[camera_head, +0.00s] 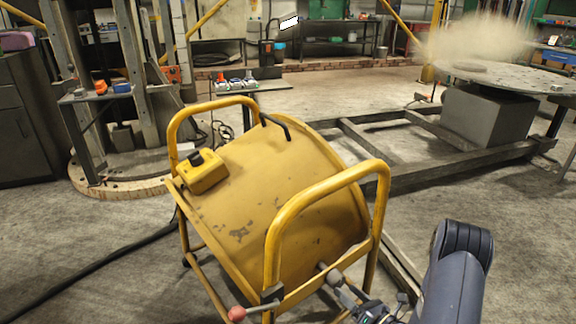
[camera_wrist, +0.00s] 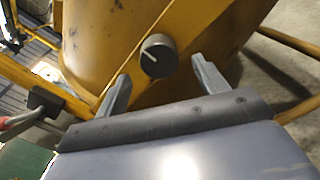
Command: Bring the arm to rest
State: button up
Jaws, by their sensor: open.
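My gripper (camera_wrist: 162,78) is open, with its two grey fingers spread apart in the wrist view. A round dark grey knob (camera_wrist: 158,55) with a light pointer line sits on the yellow machine frame, between and just beyond the fingertips. I cannot tell whether the fingers touch it. In the head view my arm comes in from the lower right and reaches the near side of the yellow cabinet (camera_head: 270,215). The gripper there is small and partly mixed with the cabinet's edge.
A lever with a red ball (camera_head: 237,314) is left of my gripper; it also shows in the wrist view (camera_wrist: 15,122). Yellow tube handles (camera_head: 325,195) rise close by. A yellow box with a black button (camera_head: 202,172) sits on the cabinet. Floor right of it holds steel beams.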

jog(key=x, duration=0.3)
jog(key=shift+w+a+b, duration=0.15)
jog(key=shift+b, duration=0.15)
jog(key=p+v, duration=0.2)
jog(key=v, duration=0.9)
jog(key=b+x, duration=0.2)
jog(key=x, duration=0.9)
jog(key=n+b, duration=0.1)
jog(key=n, duration=0.5)
jog(key=n+g+y+p, duration=0.1)
jog(key=n+g+p, duration=0.1)
jog(key=n, duration=0.1)
send_near(340, 285)
jog(key=s+a+r, duration=0.2)
jog(key=shift+s+a+r+g+y, duration=0.15)
jog(key=shift+a+r+g+y, duration=0.15)
jog(key=shift+a+r+y, duration=0.2)
